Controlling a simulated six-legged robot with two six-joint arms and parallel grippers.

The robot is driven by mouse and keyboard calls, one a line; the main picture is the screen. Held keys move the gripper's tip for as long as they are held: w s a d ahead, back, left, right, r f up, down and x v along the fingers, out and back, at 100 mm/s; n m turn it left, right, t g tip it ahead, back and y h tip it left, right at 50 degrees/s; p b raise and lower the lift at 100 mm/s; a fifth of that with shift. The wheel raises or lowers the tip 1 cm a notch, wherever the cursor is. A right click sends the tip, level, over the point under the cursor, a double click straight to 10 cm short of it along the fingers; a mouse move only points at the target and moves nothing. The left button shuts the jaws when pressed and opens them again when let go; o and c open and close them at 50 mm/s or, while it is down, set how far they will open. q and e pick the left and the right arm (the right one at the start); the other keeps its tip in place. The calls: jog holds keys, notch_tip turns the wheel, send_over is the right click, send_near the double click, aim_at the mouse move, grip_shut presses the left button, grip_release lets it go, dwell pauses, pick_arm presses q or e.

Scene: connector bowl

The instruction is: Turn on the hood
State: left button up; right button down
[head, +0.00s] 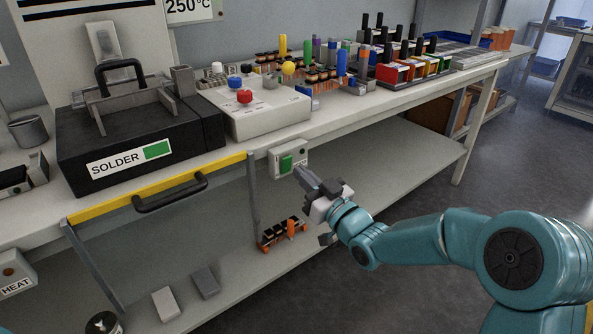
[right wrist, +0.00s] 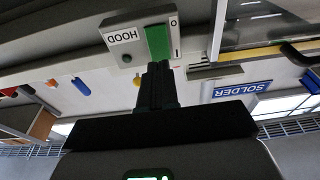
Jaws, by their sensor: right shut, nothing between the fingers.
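The hood switch box (head: 302,155) is a pale box on the front edge of the bench, with a green rocker (head: 286,164). In the right wrist view the box (right wrist: 125,38) appears upside down, with the label HOOD, the green rocker (right wrist: 158,41) and O and I marks. My right gripper (head: 301,172) is shut and empty, its fingertips just in front of the rocker. In the right wrist view its fingers (right wrist: 157,72) point at the rocker's near end and cover part of it. I cannot tell whether they touch. My left gripper is not in view.
A yellow bar (head: 160,187) with a black handle runs along the bench front, left of the box. A black SOLDER unit (head: 130,140) and a white box with coloured knobs (head: 262,118) stand above. A lower shelf (head: 385,165) lies beneath. The floor at right is open.

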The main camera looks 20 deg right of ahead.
aim_at(288, 160)
jog(key=shift+x, duration=1.5)
